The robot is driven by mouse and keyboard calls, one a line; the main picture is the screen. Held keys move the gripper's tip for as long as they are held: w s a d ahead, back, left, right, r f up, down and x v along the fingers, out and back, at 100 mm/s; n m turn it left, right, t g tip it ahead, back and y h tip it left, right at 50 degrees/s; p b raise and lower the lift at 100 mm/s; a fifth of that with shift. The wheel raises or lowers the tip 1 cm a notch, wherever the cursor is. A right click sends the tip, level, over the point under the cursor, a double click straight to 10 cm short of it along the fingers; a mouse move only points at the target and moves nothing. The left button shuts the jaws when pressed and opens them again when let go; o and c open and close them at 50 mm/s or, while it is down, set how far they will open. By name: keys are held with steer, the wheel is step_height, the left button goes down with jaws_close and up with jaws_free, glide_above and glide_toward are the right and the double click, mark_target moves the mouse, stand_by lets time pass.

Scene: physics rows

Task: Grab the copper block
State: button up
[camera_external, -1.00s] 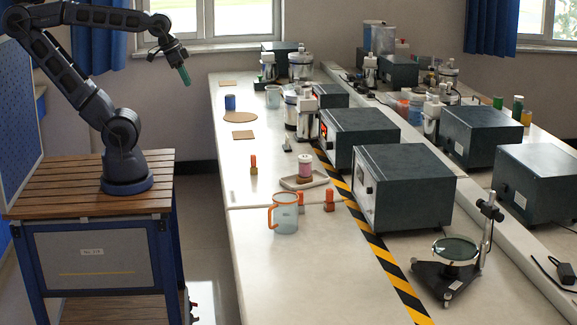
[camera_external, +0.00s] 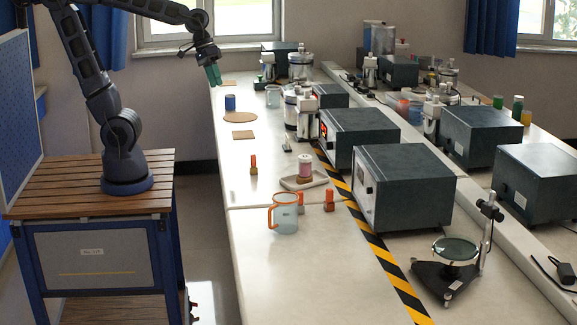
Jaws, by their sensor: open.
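My gripper (camera_external: 213,75), with green fingers, hangs in the air near the bench's far left edge and points down. It is open, with nothing seen between its fingers. Three small copper-orange blocks stand upright on the bench: one alone (camera_external: 253,165) near the left edge, one (camera_external: 329,201) right of the orange-rimmed mug, and one (camera_external: 301,203) partly hidden behind the mug. I cannot tell which is the copper block. My gripper is apart from all three, well beyond them.
An orange-rimmed clear mug (camera_external: 285,215) stands nearer the front. A white tray (camera_external: 290,186) holds a pink-and-white spool (camera_external: 305,167). A blue can (camera_external: 230,102) stands on a round cork mat (camera_external: 250,117). Dark instrument boxes (camera_external: 403,188) line the right.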

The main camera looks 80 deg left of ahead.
steer(key=w+d+f+n+g+h, duration=0.1)
steer(key=w+d+f+n+h, duration=0.2)
steer(key=w, duration=0.7)
steer(key=n+g, duration=0.1)
steer(key=n, duration=1.2)
glide_toward(330, 189)
steer(key=x, duration=0.3)
steer(key=a+x, duration=0.1)
steer(key=x, duration=0.1)
steer(key=shift+s+d+f, duration=0.1)
steer(key=shift+s+f, duration=0.1)
steer(key=shift+f, duration=0.25)
steer(key=shift+d+x, duration=0.15)
steer(key=shift+x, duration=1.2)
steer(key=shift+d+x, duration=0.15)
steer(key=shift+x, duration=1.2)
steer(key=shift+w+r, duration=0.15)
jaws_close()
